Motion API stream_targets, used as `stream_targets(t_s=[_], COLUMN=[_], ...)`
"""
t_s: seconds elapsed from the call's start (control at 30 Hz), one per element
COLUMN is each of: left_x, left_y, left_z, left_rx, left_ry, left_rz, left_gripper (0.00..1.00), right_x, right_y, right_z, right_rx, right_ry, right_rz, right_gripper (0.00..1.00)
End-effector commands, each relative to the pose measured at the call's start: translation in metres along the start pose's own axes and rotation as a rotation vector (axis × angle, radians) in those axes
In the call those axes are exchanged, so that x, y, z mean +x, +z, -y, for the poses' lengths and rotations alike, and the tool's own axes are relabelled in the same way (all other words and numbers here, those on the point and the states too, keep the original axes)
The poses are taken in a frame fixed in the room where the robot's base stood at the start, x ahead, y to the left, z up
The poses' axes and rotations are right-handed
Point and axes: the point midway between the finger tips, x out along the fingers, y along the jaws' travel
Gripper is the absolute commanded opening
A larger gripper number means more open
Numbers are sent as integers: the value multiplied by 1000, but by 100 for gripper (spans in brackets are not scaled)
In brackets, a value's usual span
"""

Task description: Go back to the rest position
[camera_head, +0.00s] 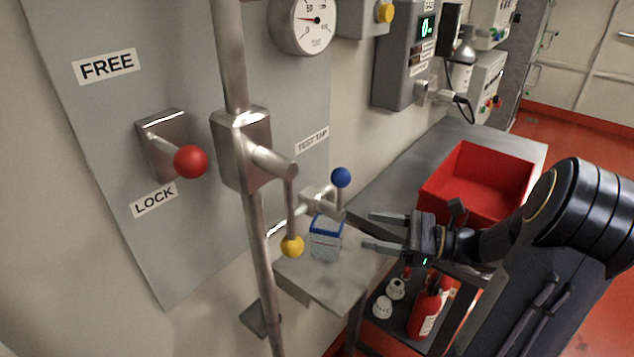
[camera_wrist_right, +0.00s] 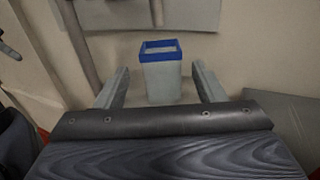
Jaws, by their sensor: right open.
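My right gripper (camera_head: 372,231) is open, its two fingers pointing left toward a small clear container with a blue rim (camera_head: 325,240). The container stands upright on the grey bench (camera_head: 345,285), below the tap with the blue knob (camera_head: 340,178). In the right wrist view the container (camera_wrist_right: 161,75) lies ahead, between the lines of the two open fingers (camera_wrist_right: 160,88). Nothing is held between the fingers. My left gripper is in neither view.
A vertical pipe with a yellow-knobbed lever (camera_head: 291,245) stands left of the container. A red-knobbed lever (camera_head: 190,161) is on the wall panel. A red bin (camera_head: 463,207) sits on the bench behind my right arm. A red extinguisher (camera_head: 425,313) stands on a lower shelf.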

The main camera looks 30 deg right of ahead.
Motion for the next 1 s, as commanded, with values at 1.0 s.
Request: stream_targets(t_s=[1.0], left_x=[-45], left_y=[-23], left_z=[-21], left_rx=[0], left_ry=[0], left_rz=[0], left_gripper=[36], right_x=[11], right_y=[20], right_z=[-208], right_rx=[-2065], right_ry=[1035], right_rz=[-637], right_gripper=[63])
